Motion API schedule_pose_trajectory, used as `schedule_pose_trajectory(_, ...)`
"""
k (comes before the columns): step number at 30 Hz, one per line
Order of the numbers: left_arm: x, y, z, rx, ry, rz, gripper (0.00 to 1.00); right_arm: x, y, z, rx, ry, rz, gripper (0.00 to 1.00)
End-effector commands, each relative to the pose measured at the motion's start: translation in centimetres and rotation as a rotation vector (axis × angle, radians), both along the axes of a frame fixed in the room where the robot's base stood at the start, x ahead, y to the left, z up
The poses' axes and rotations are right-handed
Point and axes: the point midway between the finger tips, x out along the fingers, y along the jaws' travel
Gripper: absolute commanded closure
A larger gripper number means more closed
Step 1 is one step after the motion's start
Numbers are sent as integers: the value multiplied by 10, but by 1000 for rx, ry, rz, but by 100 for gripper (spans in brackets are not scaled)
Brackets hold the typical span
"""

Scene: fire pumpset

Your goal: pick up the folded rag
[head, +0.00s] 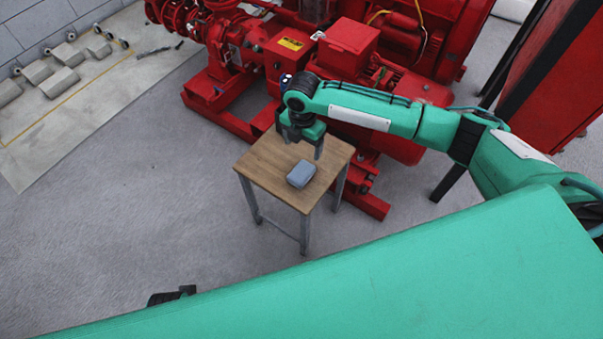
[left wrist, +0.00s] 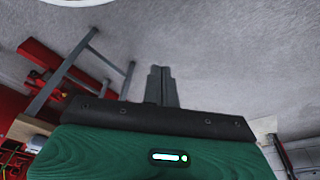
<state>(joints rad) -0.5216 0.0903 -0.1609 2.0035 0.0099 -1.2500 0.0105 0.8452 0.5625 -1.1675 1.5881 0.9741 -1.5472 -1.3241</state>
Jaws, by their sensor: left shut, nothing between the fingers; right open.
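The folded rag (head: 301,174) is a small grey-blue block lying on a small wooden table (head: 262,172). My right gripper (head: 303,148) points down over the table, just behind the rag. Its fingers are apart and empty. I cannot tell whether the fingertips touch the tabletop. My left gripper (left wrist: 162,86) is shut with nothing between its fingers, over bare floor in the left wrist view.
A red pump set (head: 395,90) stands right behind the table, with its red base frame (head: 232,118) close by. A red cabinet (head: 560,85) stands at the right. Grey blocks (head: 60,82) lie at the far left. The floor left of the table is clear.

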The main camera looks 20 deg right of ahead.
Motion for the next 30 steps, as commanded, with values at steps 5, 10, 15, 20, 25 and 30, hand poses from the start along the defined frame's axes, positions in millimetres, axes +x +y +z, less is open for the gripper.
schedule_pose_trajectory(5,1,0,5,-1,-7,0,100,-1,-1,-30,-4,6,4,20)
schedule_pose_trajectory(10,2,0,13,-3,-17,0,100,-1,-1,-63,-3,4,3,20)
schedule_pose_trajectory(15,2,0,18,-3,-22,1,100,0,0,-81,-2,2,3,20)
schedule_pose_trajectory(20,2,0,21,-3,-25,1,100,0,1,-92,-1,2,3,20)
schedule_pose_trajectory(25,2,0,24,-5,-31,2,100,-2,3,-119,-3,3,2,20)
schedule_pose_trajectory(30,2,0,32,-5,-35,2,100,-2,3,-134,-2,1,3,20)
